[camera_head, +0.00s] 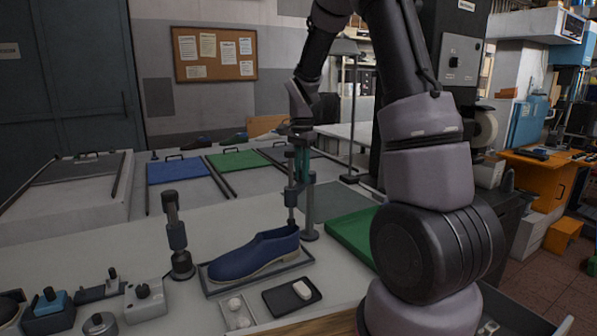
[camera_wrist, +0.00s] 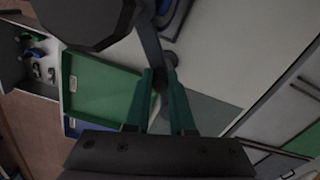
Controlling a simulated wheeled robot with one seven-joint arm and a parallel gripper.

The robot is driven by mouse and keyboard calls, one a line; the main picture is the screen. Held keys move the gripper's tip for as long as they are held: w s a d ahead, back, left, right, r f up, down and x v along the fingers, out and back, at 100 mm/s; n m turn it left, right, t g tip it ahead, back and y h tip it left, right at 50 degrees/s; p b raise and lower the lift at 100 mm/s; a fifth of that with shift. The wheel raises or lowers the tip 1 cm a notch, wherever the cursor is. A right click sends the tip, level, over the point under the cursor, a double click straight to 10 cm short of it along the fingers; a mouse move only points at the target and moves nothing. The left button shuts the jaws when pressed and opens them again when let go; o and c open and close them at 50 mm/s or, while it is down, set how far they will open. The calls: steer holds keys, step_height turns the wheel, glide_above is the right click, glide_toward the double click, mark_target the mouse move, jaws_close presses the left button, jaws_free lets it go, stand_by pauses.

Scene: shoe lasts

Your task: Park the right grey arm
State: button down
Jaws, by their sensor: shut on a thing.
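The right grey arm (camera_head: 309,215) is a dark grey upright post with a jointed link, standing just right of the blue shoe (camera_head: 255,254). My gripper (camera_head: 301,168), with green fingers, comes down from above onto the top of this arm. In the wrist view my gripper (camera_wrist: 161,80) has its fingertips close together around a dark part of the right grey arm (camera_wrist: 150,45), which is partly hidden by the fingers. A second, left grey arm (camera_head: 177,236) stands upright on a round base to the left of the shoe, apart from my gripper.
The shoe sits on a dark-rimmed tray (camera_head: 217,291). A small black tray (camera_head: 283,303) holds a white piece in front. A green tray (camera_head: 350,236) lies to the right and shows in the wrist view (camera_wrist: 105,88). Knobs and switches (camera_head: 145,297) fill the front left.

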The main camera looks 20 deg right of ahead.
steer(key=s+d+n, duration=0.1)
steer(key=d+n, duration=0.5)
steer(key=n, duration=0.4)
steer(key=shift+s, duration=0.25)
steer(key=shift+d, duration=0.1)
stand_by(0.3)
steer(key=c, duration=0.8)
jaws_free()
steer(key=shift+o, duration=0.2)
steer(key=shift+r, duration=0.1)
step_height(320, 180, up, 11)
steer(key=shift+f, duration=0.2)
